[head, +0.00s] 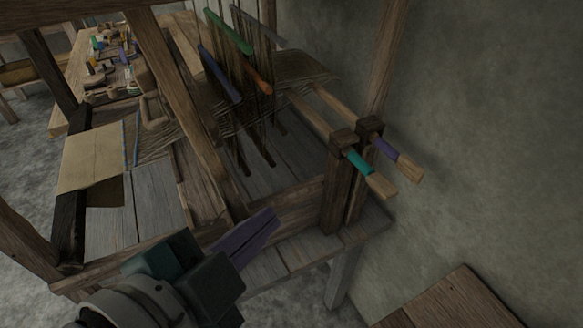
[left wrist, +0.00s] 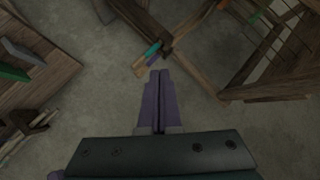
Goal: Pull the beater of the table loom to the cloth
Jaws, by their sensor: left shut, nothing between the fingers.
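The table loom's wooden frame (head: 205,170) fills the middle of the head view. Tan cloth (head: 90,160) lies at its left. A wooden piece with a block-like grip (head: 153,108) stands between the cloth and the hanging heddles; it looks like the beater, but the sloping post partly hides it and I cannot be sure. My left gripper (head: 275,215) has purple fingers, shut and empty, in front of the loom's near side rail and apart from the beater. In the left wrist view, its closed fingers (left wrist: 158,74) point towards the loom. My right gripper is not in view.
Two levers with a teal grip (head: 358,161) and a purple grip (head: 384,148) stick out at the loom's right. Heddle bars, green (head: 228,32) and orange (head: 257,75), hang over the warp. A cluttered table (head: 75,75) stands behind left; a wall (head: 490,130) is right.

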